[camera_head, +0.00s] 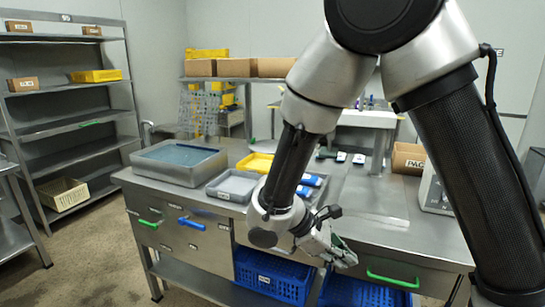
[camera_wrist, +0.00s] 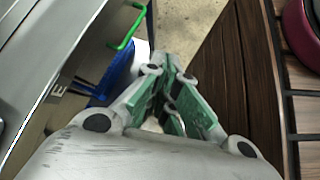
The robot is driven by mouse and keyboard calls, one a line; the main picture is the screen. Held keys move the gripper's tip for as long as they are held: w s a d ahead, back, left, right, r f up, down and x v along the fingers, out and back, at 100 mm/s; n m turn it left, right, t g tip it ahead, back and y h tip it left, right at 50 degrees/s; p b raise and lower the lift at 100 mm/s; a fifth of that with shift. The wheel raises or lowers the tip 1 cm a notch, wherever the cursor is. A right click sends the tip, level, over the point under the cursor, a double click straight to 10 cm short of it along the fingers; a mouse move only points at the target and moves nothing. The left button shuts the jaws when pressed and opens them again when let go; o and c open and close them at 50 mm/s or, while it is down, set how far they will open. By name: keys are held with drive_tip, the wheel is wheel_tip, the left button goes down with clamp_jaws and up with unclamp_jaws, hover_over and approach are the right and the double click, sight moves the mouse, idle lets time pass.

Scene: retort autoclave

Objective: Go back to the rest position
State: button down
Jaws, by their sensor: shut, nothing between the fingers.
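My gripper (camera_head: 340,252) hangs in front of the steel workbench (camera_head: 393,208), close to its front edge, beside a drawer with a green handle (camera_head: 392,278). In the wrist view my gripper (camera_wrist: 168,75) has its green-padded fingers together with nothing between them. The green handle (camera_wrist: 127,28) and part of a blue crate (camera_wrist: 115,75) show to its left there. My arm crosses the middle and right of the head view and hides part of the bench top.
A steel basin (camera_head: 180,163), a grey tray (camera_head: 233,186) and a yellow tray (camera_head: 257,163) stand on the bench. Blue crates (camera_head: 272,278) sit below it. A shelf rack (camera_head: 70,105) is at the left, with open floor (camera_head: 100,255) between.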

drive_tip(key=s+d+r+m+t+y, duration=0.2)
drive_tip(key=s+d+r+m+y, duration=0.2)
drive_tip(key=d+r+m, duration=0.3)
drive_tip(key=s+d+r+m+t+y, duration=0.2)
drive_tip(key=s+d+r+m+y, duration=0.3)
drive_tip(key=d+r+m, duration=0.3)
drive_tip(key=s+d+r, duration=0.1)
drive_tip(key=d+r, duration=0.3)
drive_tip(key=r, duration=0.1)
drive_tip(key=shift+s+d+r, duration=0.15)
drive_tip(key=shift+s+d, duration=0.15)
drive_tip(key=shift+s, duration=0.1)
